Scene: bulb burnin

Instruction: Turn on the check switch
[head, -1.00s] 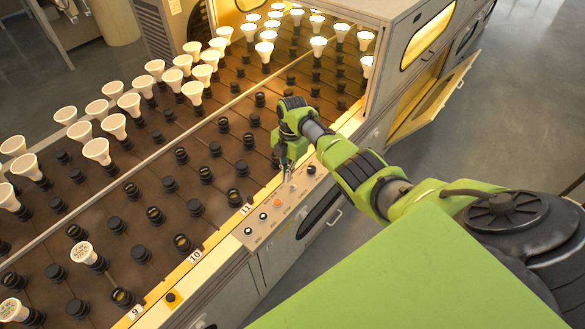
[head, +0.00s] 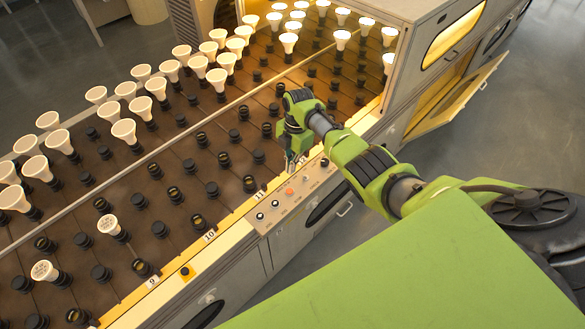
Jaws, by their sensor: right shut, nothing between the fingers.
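A control panel (head: 284,198) on the near edge of the bulb bed carries a row of small controls. Two dark knobs (head: 274,203) sit at its left, an orange button (head: 290,191) near the middle, and smaller switches (head: 306,178) towards the right. Their labels are too small to read, so I cannot tell which is the check switch. My right gripper (head: 291,167) is shut and empty, pointing down at the panel's back edge, close behind the orange button. I cannot tell whether it touches anything. My left gripper is not in view.
The brown bed (head: 225,185) holds many dark sockets, some with white bulbs (head: 124,130); those at the far end are lit. Number labels run along the yellow edge. A cabinet door (head: 455,95) stands open at right. Grey floor is clear on the right.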

